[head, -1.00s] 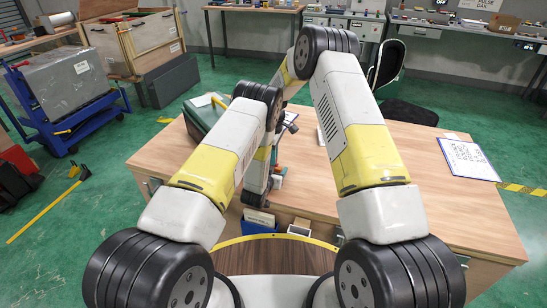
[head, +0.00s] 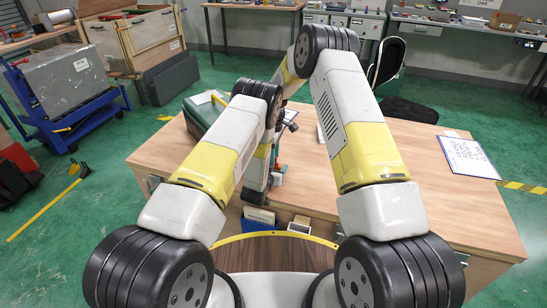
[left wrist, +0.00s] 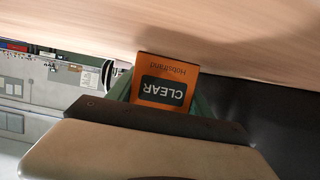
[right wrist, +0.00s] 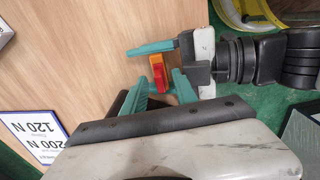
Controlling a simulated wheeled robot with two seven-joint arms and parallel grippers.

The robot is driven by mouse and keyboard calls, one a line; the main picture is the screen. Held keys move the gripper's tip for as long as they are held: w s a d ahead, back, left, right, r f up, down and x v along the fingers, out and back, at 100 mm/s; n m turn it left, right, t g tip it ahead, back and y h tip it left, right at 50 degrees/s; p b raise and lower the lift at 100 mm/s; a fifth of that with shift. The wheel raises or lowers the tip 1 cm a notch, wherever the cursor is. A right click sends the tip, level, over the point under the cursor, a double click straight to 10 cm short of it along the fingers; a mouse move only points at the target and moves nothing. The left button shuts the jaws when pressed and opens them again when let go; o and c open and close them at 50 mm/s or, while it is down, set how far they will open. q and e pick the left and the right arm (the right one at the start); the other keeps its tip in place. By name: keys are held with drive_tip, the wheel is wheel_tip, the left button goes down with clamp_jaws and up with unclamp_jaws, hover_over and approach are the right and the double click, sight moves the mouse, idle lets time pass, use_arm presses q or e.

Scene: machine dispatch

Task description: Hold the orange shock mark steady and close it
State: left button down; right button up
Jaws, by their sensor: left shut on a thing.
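The orange shock mark (left wrist: 165,82) carries a dark "CLEAR" label, upside down in the left wrist view. It sits between the green fingers of my left gripper (left wrist: 160,95), which is shut on it. In the head view the arms hide most of the mark; only a small orange-red bit shows.
The wooden table (head: 400,215) lies below the grippers. A green case (head: 207,113) stands at its back left and a printed sheet (head: 468,158) lies at its right. Small boxes (head: 299,225) sit by the front edge. The table's right half is mostly clear.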

wheel_tip(320, 180, up, 12)
drive_tip(key=shift+f, duration=0.25)
use_arm(q)
drive_tip(key=shift+c, duration=1.6)
unclamp_jaws()
drive_tip(key=v, duration=0.7)
drive_tip(key=shift+s+a+r, duration=0.1)
drive_tip(key=shift+s+r, duration=0.1)
drive_tip(key=shift+s, duration=0.15)
